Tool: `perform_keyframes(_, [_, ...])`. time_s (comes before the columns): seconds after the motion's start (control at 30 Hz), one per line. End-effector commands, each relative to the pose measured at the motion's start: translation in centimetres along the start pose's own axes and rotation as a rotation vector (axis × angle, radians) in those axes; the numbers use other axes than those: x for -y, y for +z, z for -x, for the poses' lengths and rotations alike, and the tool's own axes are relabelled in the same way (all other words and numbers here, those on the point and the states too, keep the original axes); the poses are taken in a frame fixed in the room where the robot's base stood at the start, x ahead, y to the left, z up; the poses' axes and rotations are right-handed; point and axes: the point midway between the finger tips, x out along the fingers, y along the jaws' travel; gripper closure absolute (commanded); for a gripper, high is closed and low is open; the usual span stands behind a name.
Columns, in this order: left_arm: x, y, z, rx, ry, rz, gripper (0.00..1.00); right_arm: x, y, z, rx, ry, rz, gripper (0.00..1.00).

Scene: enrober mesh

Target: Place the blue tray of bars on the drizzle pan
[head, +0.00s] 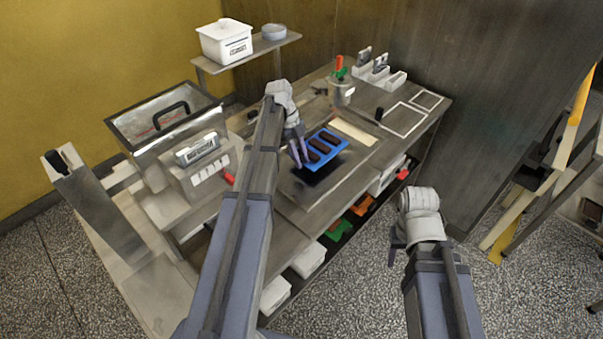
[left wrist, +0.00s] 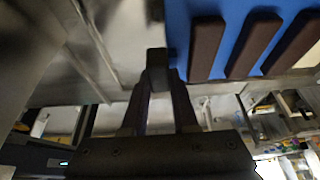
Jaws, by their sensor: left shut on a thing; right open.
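The blue tray (head: 331,137) carries three dark brown bars (head: 322,146) and is over the middle of the workbench. A dark shadow shows below it, so it looks raised above the surface. My left gripper (head: 301,152) is shut on the tray's left end. In the left wrist view the fingers (left wrist: 157,68) meet at the edge of the blue tray (left wrist: 235,25), beside the bars (left wrist: 207,48). My right gripper (head: 398,250) is open and empty, in front of the bench over the floor. I cannot make out the drizzle pan for certain.
A pot with coloured handles (head: 342,92) and white holders (head: 381,76) stand at the back. White outlined frames (head: 405,118) mark clear bench at right.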

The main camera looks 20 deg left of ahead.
Motion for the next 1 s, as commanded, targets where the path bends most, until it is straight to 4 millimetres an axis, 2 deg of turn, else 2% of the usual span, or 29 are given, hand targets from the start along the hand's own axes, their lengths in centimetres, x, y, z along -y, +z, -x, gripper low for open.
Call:
perform_keyframes(0.23, [0.0,0.2,-0.6,0.000,0.000,0.000,1.00,0.1,0.0,-0.6,0.000,0.000,0.000,0.50])
perform_keyframes(0.53, [0.0,1.5,-3.8,0.000,-0.001,0.000,1.00,0.4,-0.2,-4.0,0.000,0.000,0.000,0.50])
perform_keyframes(0.97, [0.0,1.7,-4.0,0.000,-0.001,0.000,1.00,0.4,-0.2,-4.3,0.000,0.000,0.000,0.50])
perform_keyframes(1.0, [0.0,1.6,-3.9,0.000,0.000,0.000,0.68,0.4,-0.2,-4.2,0.000,0.000,0.000,0.50])
